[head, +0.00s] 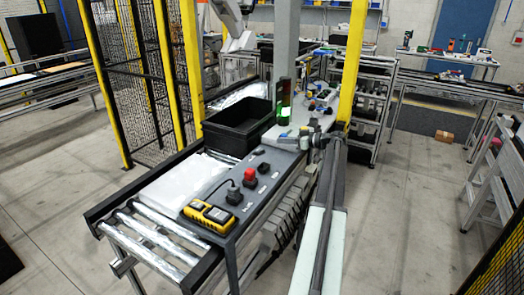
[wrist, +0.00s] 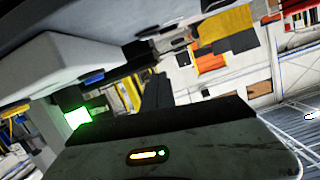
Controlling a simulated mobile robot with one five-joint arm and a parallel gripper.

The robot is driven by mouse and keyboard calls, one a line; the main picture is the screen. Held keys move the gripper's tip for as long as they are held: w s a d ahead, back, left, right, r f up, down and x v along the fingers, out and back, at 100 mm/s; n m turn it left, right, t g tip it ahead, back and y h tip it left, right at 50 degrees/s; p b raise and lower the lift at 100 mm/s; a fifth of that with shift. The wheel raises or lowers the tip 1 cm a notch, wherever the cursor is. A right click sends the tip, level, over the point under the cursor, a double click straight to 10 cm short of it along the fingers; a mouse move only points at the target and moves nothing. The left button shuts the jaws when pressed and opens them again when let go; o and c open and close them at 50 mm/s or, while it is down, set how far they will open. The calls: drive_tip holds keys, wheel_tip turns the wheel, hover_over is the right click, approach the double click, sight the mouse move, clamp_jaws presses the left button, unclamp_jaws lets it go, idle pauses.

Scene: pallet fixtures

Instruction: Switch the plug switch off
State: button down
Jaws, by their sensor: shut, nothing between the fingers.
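A dark grey panel (head: 222,230) lies along the near side of the roller conveyor in the head view. On it stand a black plug-like block with a cable (head: 233,194), a red knob on a black base (head: 249,178), and a yellow and black device (head: 208,215). I cannot tell which of these is the plug switch, or its on/off position. My gripper (head: 306,143) is beyond the panel's far end, apart from these fittings. It is shut and empty. In the wrist view my gripper (wrist: 157,92) is dark and foreshortened; none of the panel fittings shows clearly there.
A black bin (head: 238,130) sits on the conveyor behind the panel. A green-lit box (head: 284,115) stands near my gripper; its glow also shows in the wrist view (wrist: 76,118). A yellow post (head: 354,60) rises behind. Open floor (head: 400,220) lies to the right.

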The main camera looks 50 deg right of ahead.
drive_tip(key=b, duration=0.3)
hover_over(263, 155)
drive_tip(key=f, duration=0.2)
drive_tip(key=shift+d+f, duration=0.35)
drive_tip(key=shift+d, duration=0.05)
drive_tip(key=f+b, duration=0.2)
drive_tip(key=f, duration=0.1)
drive_tip(key=shift+a+b, duration=0.2)
drive_tip(key=shift+b, duration=0.15)
drive_tip(key=shift+a+f+b, duration=0.1)
drive_tip(key=shift+f+b, duration=0.3)
